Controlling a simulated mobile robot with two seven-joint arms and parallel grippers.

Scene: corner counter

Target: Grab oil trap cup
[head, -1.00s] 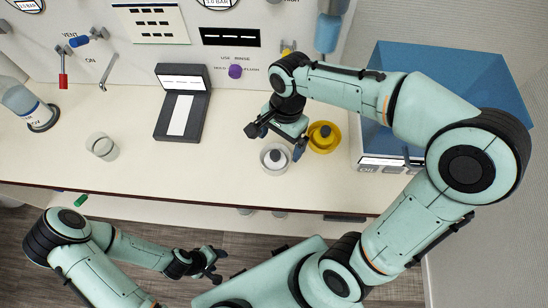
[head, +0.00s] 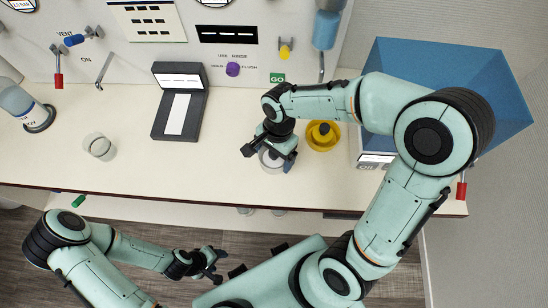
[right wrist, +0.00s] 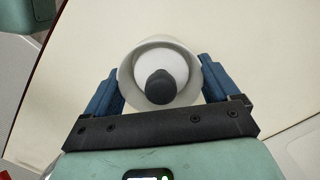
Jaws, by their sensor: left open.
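A white cup with a dark knob (right wrist: 165,60) is between the fingers of my right gripper (right wrist: 162,88) in the right wrist view. The fingers are spread on both sides of it, close to its walls; whether they touch cannot be told. In the head view my right gripper (head: 268,156) is over this white cup (head: 270,162) and partly hides it. A yellow cup with a dark knob (head: 322,134) stands just to its right. No label shows which one is the oil trap cup. My left gripper (head: 215,265) is open and empty below the counter's front edge.
A blue box (head: 450,75) stands at the back right, partly behind my right arm. A dark flat case (head: 180,100), a clear glass (head: 99,146) and a bottle (head: 20,102) stand left. The counter's front middle (head: 190,170) is clear.

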